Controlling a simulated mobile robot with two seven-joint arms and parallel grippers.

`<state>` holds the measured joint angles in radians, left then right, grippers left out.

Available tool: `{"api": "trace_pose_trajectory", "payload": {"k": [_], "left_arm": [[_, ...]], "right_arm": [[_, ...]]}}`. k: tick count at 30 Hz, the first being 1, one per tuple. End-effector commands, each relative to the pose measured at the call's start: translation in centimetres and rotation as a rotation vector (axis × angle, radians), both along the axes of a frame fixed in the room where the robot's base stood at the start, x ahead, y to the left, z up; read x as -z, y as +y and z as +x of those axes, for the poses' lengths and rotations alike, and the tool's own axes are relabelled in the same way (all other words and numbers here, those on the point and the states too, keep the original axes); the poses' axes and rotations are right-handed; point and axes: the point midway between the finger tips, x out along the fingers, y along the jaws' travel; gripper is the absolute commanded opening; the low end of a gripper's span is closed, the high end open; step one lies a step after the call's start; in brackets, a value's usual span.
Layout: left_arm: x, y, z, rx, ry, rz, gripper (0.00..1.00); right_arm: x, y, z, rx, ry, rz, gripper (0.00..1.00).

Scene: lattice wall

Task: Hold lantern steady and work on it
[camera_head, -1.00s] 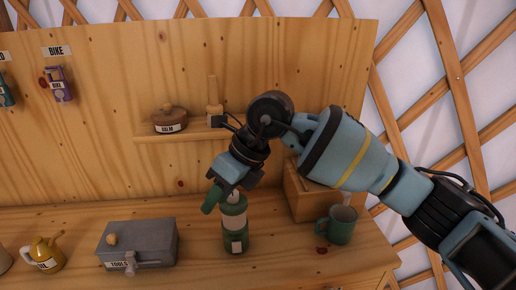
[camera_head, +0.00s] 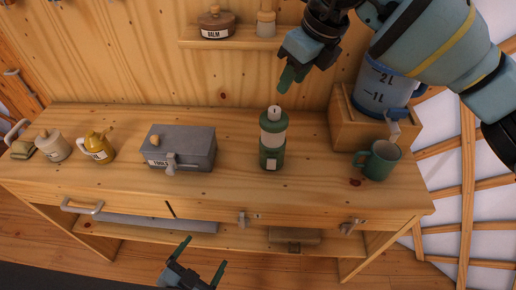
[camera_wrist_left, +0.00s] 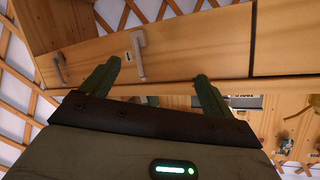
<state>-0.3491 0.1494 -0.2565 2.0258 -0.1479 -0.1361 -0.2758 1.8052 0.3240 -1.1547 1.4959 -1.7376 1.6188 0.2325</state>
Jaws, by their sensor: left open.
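The lantern (camera_head: 272,145), a green cylinder with a pale middle band and a small whitish top piece, stands upright on the workbench in the head view. My right gripper (camera_head: 287,80) is just above the lantern and slightly to its right, apart from it. Its green fingers are seen side-on and overlap, so their opening is unclear. My left gripper (camera_head: 203,262) is low in front of the bench, well below the lantern, with its fingers spread and nothing between them. In the left wrist view its open fingers (camera_wrist_left: 155,88) face a wooden front with handles. The lantern is not identifiable there.
On the workbench (camera_head: 225,190), a grey toolbox (camera_head: 190,147) and yellow oil can (camera_head: 97,147) stand left of the lantern. A green mug (camera_head: 378,161) and a wooden box (camera_head: 345,128) under a blue measuring container (camera_head: 382,88) stand right. A shelf (camera_head: 240,44) holds a balm pot.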

Motion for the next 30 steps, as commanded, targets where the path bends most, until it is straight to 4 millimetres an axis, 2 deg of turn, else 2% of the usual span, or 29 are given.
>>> {"api": "trace_pose_trajectory", "payload": {"k": [1,6,12,15,18,22,30], "left_arm": [[-2.1,-0.8,1.8,0.035,-0.094,0.038,0.87],[-9.2,-3.4,6.2,0.137,-0.407,0.191,0.87],[-17.4,-7.0,9.5,0.237,-0.804,0.466,0.87],[-19.6,-8.6,10.5,0.271,-0.949,0.643,0.87],[-20.4,-9.8,11.4,0.297,-1.044,0.818,0.87],[-20.6,-11.0,12.7,0.328,-1.133,1.054,0.87],[-19.0,-12.3,15.7,0.407,-1.246,1.561,0.87]], "right_arm": [[0.0,0.0,0.0,0.0,0.0,0.0,0.36],[0.0,0.0,0.0,0.0,0.001,0.001,0.36],[0.0,0.0,0.0,0.0,0.001,0.001,0.36],[0.0,0.0,0.0,0.0,0.001,0.001,0.36],[0.0,0.0,0.0,0.0,0.001,0.001,0.36],[0.0,0.0,0.0,0.0,0.001,0.001,0.36],[0.0,0.0,0.0,0.0,0.001,0.001,0.36]]}}
